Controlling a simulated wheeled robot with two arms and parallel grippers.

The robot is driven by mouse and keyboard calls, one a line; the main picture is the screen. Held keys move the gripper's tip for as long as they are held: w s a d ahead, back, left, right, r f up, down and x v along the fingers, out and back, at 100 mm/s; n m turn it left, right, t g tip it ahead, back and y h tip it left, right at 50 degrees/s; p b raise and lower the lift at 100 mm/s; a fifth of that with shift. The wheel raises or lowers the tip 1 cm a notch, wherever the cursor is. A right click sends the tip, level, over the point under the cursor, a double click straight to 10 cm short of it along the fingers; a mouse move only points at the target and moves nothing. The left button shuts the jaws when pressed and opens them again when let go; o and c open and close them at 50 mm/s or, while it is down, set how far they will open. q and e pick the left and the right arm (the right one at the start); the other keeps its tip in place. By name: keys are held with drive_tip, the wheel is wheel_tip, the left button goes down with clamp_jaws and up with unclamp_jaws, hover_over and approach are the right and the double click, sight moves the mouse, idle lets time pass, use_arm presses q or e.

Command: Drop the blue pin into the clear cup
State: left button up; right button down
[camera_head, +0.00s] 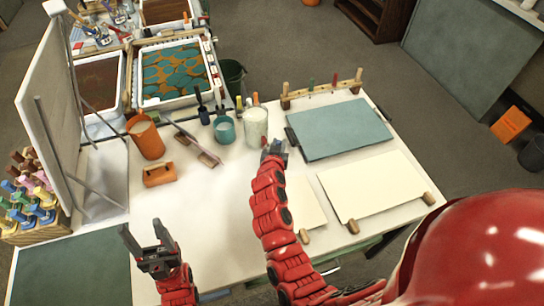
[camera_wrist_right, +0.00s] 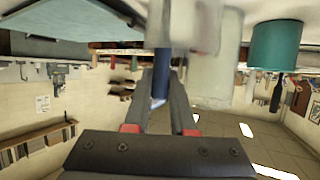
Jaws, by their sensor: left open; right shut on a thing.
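The blue pin (camera_wrist_right: 160,80) shows between the fingers of my right gripper (camera_wrist_right: 165,72) in the right wrist view, and the gripper is shut on it. In the head view my right gripper (camera_head: 275,150) is just in front of and slightly right of the whitish clear cup (camera_head: 256,128); the pin cannot be made out there. The cup stands upright on the table and shows as a pale, see-through shape behind the fingers in the right wrist view (camera_wrist_right: 218,65). My left gripper (camera_head: 143,230) is open and empty above the near left of the table.
A teal cup (camera_head: 224,130) stands left of the clear cup. An orange mug (camera_head: 146,138) and orange block (camera_head: 159,175) are further left. A wooden rack (camera_head: 322,92) with pins stands behind a grey-green board (camera_head: 340,130). Cream sheets (camera_head: 372,187) lie at right.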

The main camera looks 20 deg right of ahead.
drive_tip(key=c, duration=0.7)
unclamp_jaws()
drive_tip(key=b+v, duration=0.4)
drive_tip(key=v, duration=1.3)
drive_tip(key=shift+s+a, duration=0.15)
drive_tip(key=shift+s, duration=0.05)
